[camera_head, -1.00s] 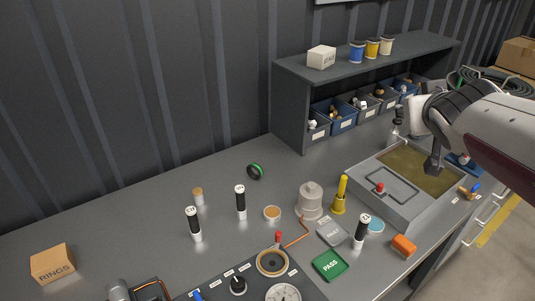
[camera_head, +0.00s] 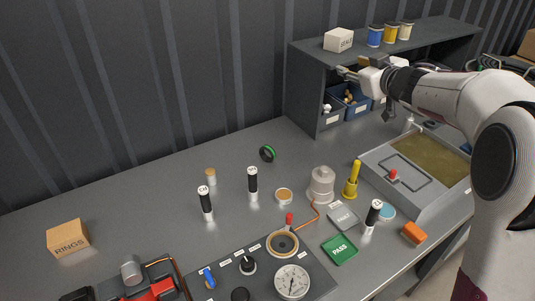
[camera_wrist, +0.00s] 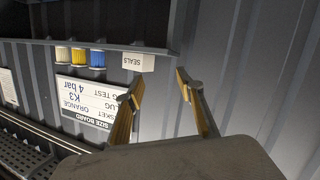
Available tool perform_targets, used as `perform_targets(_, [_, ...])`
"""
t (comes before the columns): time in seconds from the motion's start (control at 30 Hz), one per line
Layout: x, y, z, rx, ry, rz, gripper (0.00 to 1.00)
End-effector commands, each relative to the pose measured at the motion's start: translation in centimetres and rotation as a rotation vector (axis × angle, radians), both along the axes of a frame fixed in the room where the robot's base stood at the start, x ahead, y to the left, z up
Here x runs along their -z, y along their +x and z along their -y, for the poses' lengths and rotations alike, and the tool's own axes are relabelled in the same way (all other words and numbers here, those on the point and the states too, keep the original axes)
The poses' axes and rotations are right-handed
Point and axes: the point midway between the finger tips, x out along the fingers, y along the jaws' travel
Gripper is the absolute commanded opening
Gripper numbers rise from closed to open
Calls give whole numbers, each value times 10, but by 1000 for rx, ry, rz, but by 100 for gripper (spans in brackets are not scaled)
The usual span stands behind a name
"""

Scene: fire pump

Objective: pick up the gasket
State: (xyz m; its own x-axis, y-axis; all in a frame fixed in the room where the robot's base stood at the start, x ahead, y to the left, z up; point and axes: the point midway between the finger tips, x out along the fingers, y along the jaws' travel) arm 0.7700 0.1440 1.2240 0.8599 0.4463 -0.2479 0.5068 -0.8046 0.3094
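No part is plainly marked as the gasket, and I cannot tell which one it is. A white SEALS box (camera_head: 338,40) sits on the shelf top and also shows in the wrist view (camera_wrist: 138,62). My gripper (camera_head: 344,71) is just below the shelf top's front edge, near that box, well above the bench. In the wrist view its two fingers (camera_wrist: 160,84) are apart with nothing between them.
Bins (camera_head: 357,105) stand under the shelf (camera_head: 305,90). A grey tank (camera_head: 405,182), a yellow tool (camera_head: 352,180), black-and-white cylinders (camera_head: 253,184) and a gauge panel (camera_head: 262,275) occupy the bench. A RINGS box (camera_head: 68,238) is at left. The back left bench is clear.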

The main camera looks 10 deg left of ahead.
Motion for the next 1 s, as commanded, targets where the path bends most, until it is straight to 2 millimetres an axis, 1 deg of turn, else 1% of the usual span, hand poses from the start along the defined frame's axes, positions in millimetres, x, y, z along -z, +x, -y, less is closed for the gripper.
perform_targets(0.03, [10,5,-9,-33,2,-6,38])
perform_targets(0.2, [41,14,-39,-155,9,-27,38])
perform_targets(0.43, [91,16,-76,-321,16,-78,38])
perform_targets(0.7, [155,3,-109,-505,23,-170,38])
perform_targets(1.0, [221,-22,-131,-673,27,-287,38])
